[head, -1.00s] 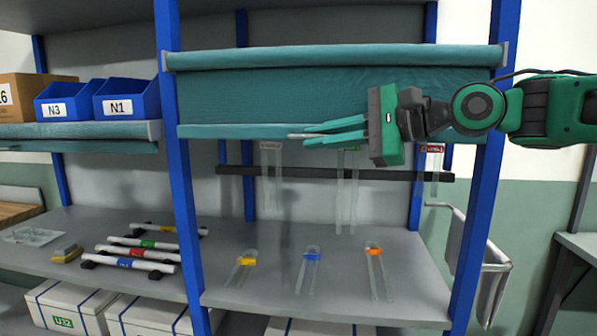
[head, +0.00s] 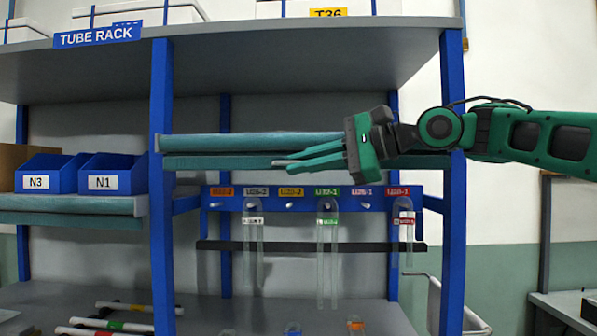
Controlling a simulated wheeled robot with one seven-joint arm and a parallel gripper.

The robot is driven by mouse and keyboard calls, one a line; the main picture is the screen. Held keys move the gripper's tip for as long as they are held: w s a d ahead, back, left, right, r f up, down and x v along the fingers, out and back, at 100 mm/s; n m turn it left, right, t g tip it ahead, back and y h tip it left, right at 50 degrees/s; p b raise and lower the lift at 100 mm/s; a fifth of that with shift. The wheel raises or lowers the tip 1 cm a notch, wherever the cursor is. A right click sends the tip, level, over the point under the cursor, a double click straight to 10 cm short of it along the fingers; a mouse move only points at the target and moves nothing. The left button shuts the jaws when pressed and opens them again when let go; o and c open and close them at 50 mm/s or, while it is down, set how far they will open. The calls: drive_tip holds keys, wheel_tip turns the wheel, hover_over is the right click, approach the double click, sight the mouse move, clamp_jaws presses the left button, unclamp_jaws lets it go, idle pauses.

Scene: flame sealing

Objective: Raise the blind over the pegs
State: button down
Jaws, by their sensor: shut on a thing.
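The teal blind (head: 225,161) is rolled up almost to its roller (head: 250,142), with only a narrow strip and its bottom bar showing below. My gripper (head: 278,162) is shut on the bottom bar, near the middle of the bay. Below it, the blue peg rail (head: 340,204) is uncovered, with coloured labels along its top and white pegs. Clear tubes hang from some pegs: one on the left (head: 252,250), one in the middle (head: 327,260) and one on the right (head: 404,225).
A dark bar (head: 300,246) runs across behind the tubes. Blue bins N3 (head: 45,174) and N1 (head: 105,174) sit on the left shelf. Blue posts (head: 453,200) flank the bay. A wire basket (head: 440,300) hangs at the lower right.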

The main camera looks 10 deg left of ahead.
drive_tip(key=c, duration=1.8)
unclamp_jaws()
drive_tip(key=shift+w+a+f, duration=0.1)
drive_tip(key=shift+w+a, duration=0.05)
drive_tip(key=shift+c, duration=0.2)
drive_tip(key=shift+d, duration=0.2)
drive_tip(key=v, duration=1)
drive_tip(key=shift+d, duration=0.25)
